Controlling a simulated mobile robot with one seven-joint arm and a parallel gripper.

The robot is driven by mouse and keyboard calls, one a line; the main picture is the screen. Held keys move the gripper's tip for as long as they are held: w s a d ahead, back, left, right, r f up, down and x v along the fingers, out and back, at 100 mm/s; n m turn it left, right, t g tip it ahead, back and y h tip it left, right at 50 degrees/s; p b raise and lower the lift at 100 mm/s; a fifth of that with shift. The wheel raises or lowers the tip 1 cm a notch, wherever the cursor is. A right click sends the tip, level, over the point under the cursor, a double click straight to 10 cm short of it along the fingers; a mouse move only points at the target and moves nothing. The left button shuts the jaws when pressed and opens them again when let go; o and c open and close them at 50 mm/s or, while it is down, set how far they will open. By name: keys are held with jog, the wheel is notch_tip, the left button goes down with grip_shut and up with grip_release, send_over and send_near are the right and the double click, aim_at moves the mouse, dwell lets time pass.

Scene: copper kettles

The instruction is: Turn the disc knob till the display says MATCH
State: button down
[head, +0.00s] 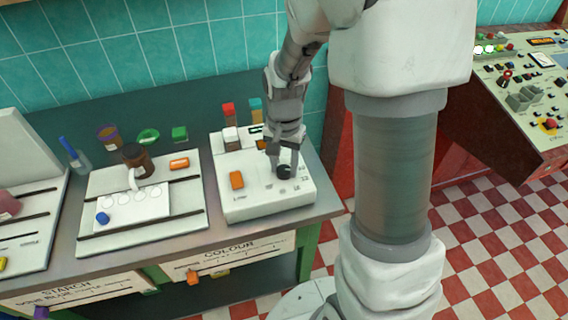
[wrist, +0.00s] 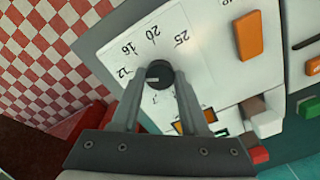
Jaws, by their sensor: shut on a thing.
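The black disc knob (wrist: 158,75) sits on the top face of a white instrument box (head: 262,207). A pale pointer mark shows on the knob, and printed numbers such as 12, 16, 20 and 25 ring it. The knob also shows in the head view (head: 284,172), under my fingers. My gripper (wrist: 158,82) is shut on the knob, one finger on each side; it comes down from above in the head view (head: 285,165). A small display window (wrist: 190,126) is partly hidden by a finger in the wrist view, and I cannot read its text.
A white tray (head: 190,222) with a brown jar (head: 137,158) lies to the left. Checkered floor is right of the bench.

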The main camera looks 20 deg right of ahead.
aim_at(284, 169)
jog(key=shift+m, duration=0.3)
jog(key=shift+c, duration=2)
grip_release()
notch_tip(284, 169, up, 18)
jog(key=p, duration=0.2)
jog(key=shift+f, duration=0.25)
jog(key=s+r+n+t, duration=0.2)
jog(key=s+n, duration=0.2)
jog(key=s, duration=0.3)
jog(key=s+r+n+t, duration=0.2)
jog(key=s+n+t, duration=0.1)
jog(key=s, duration=0.5)
jog(key=shift+s+a+r+n+t, duration=0.2)
jog(key=shift+r+n+t, duration=0.1)
jog(key=shift+n, duration=0.1)
